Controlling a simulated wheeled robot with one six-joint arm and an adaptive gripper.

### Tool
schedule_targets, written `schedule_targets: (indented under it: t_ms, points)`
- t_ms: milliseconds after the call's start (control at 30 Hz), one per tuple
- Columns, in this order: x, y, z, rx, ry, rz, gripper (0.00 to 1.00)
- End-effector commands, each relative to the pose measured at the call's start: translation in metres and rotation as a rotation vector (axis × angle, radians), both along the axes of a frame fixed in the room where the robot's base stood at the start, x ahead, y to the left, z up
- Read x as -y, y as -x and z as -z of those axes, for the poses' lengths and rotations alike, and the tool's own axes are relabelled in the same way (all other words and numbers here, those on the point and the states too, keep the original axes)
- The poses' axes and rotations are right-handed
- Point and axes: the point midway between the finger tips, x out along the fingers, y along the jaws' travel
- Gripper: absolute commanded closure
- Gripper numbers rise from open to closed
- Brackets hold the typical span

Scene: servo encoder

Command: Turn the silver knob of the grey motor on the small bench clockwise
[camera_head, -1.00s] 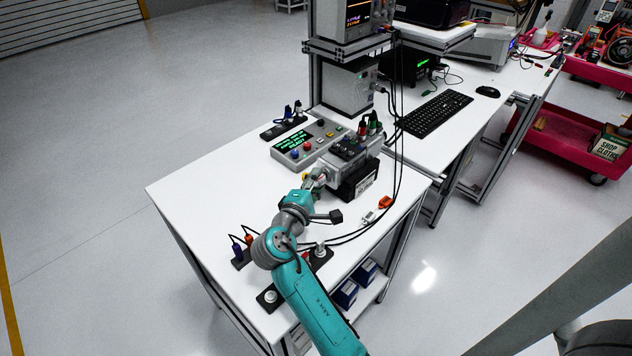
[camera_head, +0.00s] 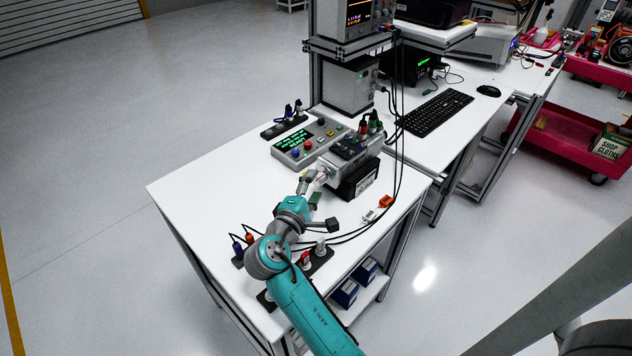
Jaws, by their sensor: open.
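The grey motor (camera_head: 352,161) sits on a black mount on the white small bench (camera_head: 215,185), right of the bench's middle. Its front end faces my arm. The silver knob is at that end, but it is too small and too close to my gripper to make out clearly. My gripper (camera_head: 313,180) is open, just in front of the motor's near end. I cannot tell whether its fingers are around the knob or only short of it.
Dark cables hang at the right. Orange (camera_head: 386,201) and white (camera_head: 371,215) connectors lie to the right. Plugs on black strips stand near my arm. The bench's left side is clear.

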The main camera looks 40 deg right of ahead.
Motion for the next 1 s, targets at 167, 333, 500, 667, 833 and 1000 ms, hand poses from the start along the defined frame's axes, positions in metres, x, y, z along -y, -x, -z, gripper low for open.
schedule_targets:
  t_ms: [167,333,500,667,833,1000]
  points:
    - [-0.035,0.015,-0.003,0.0,0.0,-0.005,0.4]
    - [-0.062,0.026,-0.006,0.0,-0.001,-0.004,0.4]
    - [-0.078,0.034,-0.007,0.0,-0.001,-0.002,0.4]
    - [-0.085,0.037,-0.008,0.0,0.0,0.0,0.4]
    - [-0.085,0.038,-0.008,0.0,-0.001,0.001,0.4]
    - [-0.086,0.037,-0.008,-0.001,-0.001,-0.003,0.4]
